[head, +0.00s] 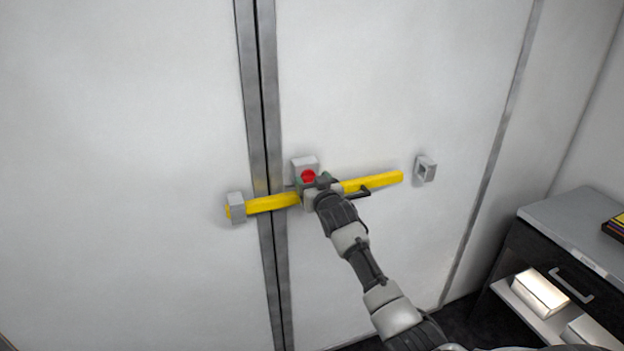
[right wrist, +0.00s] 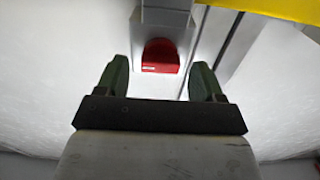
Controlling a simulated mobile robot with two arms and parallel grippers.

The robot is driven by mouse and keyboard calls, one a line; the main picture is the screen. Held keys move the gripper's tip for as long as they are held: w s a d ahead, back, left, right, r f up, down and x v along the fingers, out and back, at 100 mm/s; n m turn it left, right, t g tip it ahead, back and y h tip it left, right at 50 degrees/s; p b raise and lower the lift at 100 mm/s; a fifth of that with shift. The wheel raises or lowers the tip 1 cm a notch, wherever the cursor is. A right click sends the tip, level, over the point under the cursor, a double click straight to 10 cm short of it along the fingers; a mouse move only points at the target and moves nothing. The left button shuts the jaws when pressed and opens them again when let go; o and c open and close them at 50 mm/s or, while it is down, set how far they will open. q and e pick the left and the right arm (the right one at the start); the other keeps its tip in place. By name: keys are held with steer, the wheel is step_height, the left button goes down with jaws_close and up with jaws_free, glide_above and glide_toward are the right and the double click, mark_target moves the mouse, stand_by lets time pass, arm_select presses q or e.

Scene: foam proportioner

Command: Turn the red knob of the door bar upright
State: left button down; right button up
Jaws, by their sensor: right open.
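The red knob (head: 308,176) sits on a grey block (head: 305,162) at the middle of the yellow door bar (head: 272,203). The bar lies across the seam of the white double door, nearly level and rising slightly to the right. My right gripper (head: 315,180) is at the knob and hides part of it and of the bar. In the right wrist view the right gripper (right wrist: 163,78) is open. The red knob (right wrist: 160,56) lies between and just beyond its fingertips, with no visible contact. The yellow bar (right wrist: 280,8) crosses the top right corner there. My left gripper is not in view.
A grey bracket (head: 236,208) holds the bar's left end. Another grey bracket (head: 425,168) is on the door just past the bar's right end, apart from it. A black handle (head: 362,192) is by the bar. A cabinet (head: 560,240) stands at the lower right.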

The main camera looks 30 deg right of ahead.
steer(key=shift+w, duration=0.35)
steer(key=c, duration=0.9)
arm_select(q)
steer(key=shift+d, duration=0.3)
